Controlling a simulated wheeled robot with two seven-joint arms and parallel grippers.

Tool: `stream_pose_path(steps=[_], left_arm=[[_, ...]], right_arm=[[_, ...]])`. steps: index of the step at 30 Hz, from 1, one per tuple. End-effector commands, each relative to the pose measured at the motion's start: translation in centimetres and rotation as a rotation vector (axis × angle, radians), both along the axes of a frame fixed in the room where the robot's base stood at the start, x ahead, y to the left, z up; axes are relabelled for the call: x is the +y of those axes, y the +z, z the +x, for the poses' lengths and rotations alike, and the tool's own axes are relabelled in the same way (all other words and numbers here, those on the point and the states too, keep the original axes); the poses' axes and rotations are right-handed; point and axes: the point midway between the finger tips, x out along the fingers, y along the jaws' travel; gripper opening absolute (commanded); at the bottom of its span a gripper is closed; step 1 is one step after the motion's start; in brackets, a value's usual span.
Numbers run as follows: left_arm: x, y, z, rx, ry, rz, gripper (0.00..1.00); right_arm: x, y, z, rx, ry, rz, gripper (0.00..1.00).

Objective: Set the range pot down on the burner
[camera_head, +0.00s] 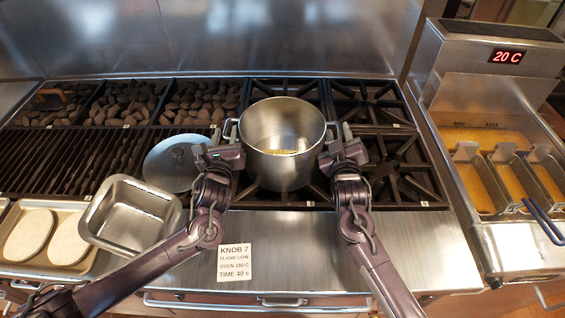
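The steel range pot (300,172) is upright over the front middle burner (308,196), with something yellowish in its bottom. I cannot tell whether its base touches the grate or hangs just above it. My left gripper (225,142) is at the pot's left handle (231,124), its fingers either side of it, and looks shut on it. My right gripper (338,138) looks shut on the right handle in the same way. The fingers partly hide both handles.
A round steel lid (174,160) lies left of the pot by the char grill (70,152). A steel pan (128,212) and a tray with pale flat rounds (30,234) are at front left. A label card (235,262) is on the front ledge. A fryer (490,130) stands right.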

Motion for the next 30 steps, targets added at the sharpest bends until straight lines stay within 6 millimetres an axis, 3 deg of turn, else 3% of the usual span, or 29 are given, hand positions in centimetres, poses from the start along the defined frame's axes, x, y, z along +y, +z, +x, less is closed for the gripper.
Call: stream_pose_path(steps=[5,8,21,30], left_arm=[[-0.1,0.2,-0.5,-0.002,-0.002,-0.003,0.33],[0.0,0.1,-1.8,0.001,-0.002,-0.003,0.33],[0.5,-0.1,-10.4,0.003,0.001,-0.004,0.33],[0.6,0.0,-12.0,0.000,0.002,-0.002,0.33]], right_arm=[[-0.1,0.2,0.0,-0.002,-0.003,0.000,0.33],[-0.2,0.2,0.0,-0.002,-0.003,0.000,0.33],[-0.2,0.2,0.0,-0.003,-0.005,0.000,0.33],[-0.2,0.2,-1.0,-0.002,-0.005,0.000,0.33]])
